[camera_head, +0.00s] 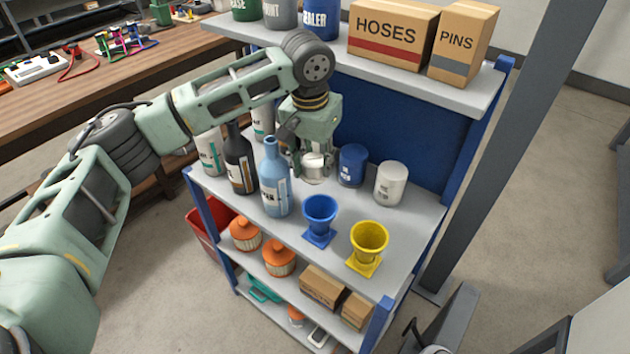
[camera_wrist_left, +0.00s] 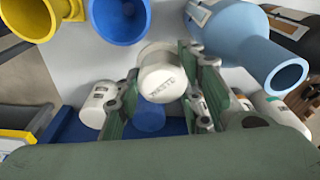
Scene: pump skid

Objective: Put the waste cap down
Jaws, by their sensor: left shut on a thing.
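The waste cap (camera_wrist_left: 162,74) is a short white cylinder with dark lettering on its face. In the left wrist view it sits between the two fingers of my left gripper (camera_wrist_left: 160,95), which is shut on it. In the head view my left gripper (camera_head: 314,160) points down over the middle shelf (camera_head: 350,222), with the white cap (camera_head: 314,170) at its fingertips. I cannot tell whether the cap touches the shelf. My right gripper is not in view.
Bottles, including a light blue one (camera_head: 275,178), stand left of the gripper. A blue can (camera_head: 352,165) and a white can (camera_head: 390,183) stand right. Blue (camera_head: 320,218) and yellow (camera_head: 367,245) funnels stand in front. The upper shelf (camera_head: 430,88) overhangs behind.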

